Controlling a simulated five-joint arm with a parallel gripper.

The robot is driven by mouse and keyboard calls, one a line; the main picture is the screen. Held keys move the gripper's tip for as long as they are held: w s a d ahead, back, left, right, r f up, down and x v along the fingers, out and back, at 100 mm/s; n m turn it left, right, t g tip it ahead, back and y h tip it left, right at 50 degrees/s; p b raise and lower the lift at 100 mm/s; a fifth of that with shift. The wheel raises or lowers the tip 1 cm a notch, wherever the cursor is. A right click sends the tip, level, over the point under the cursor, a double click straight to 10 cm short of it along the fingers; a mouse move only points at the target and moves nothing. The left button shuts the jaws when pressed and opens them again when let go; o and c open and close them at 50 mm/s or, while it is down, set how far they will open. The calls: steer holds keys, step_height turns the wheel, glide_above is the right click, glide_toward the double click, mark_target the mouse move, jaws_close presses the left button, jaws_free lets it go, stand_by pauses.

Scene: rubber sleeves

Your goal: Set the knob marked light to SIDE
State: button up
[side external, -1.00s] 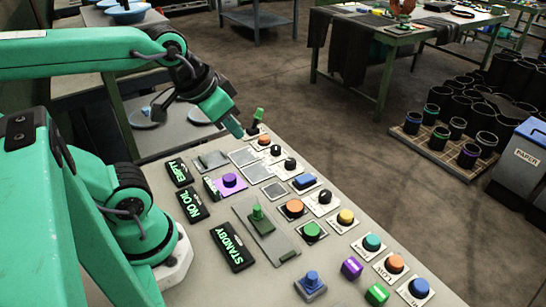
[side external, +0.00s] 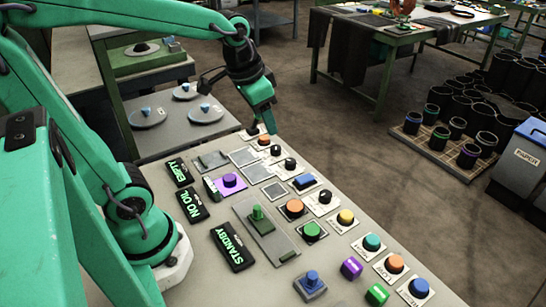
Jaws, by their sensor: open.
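The control panel (side external: 215,270) carries several small black knobs. One black knob (side external: 276,150) sits near the far end, a second black knob (side external: 290,164) sits just nearer, and a third black knob (side external: 325,196) is beside a blue button. Their labels are too small to read, so I cannot tell which is marked light or where its pointer stands. My gripper (side external: 271,130) is open and points down over the far end of the panel, near an orange button (side external: 264,140) and a black base (side external: 252,130). Whether it touches anything is unclear.
Lit signs reading EMPTY, NO OIL and STANDBY (side external: 233,247) line the panel's left. A green lever (side external: 257,213), a purple knob (side external: 229,180) and several coloured buttons stand close together. A side table (side external: 165,150) with grey discs is behind.

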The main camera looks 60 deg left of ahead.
steer(key=w+a+f+m+g, duration=0.1)
steer(key=w+a+f+g, duration=0.15)
steer(key=w+f, duration=0.45)
steer(key=m, duration=0.1)
glide_above(290, 161)
steer(key=shift+g, duration=0.45)
steer(key=f, duration=0.6)
steer(key=shift+s+d+f, duration=0.2)
steer(key=shift+f, duration=0.05)
steer(key=shift+w+a+f+m, duration=0.2)
steer(key=shift+w+f+m, duration=0.15)
steer(key=shift+f, duration=0.3)
steer(key=shift+s+f, duration=0.1)
steer(key=shift+f, duration=3.75)
steer(key=c, duration=1)
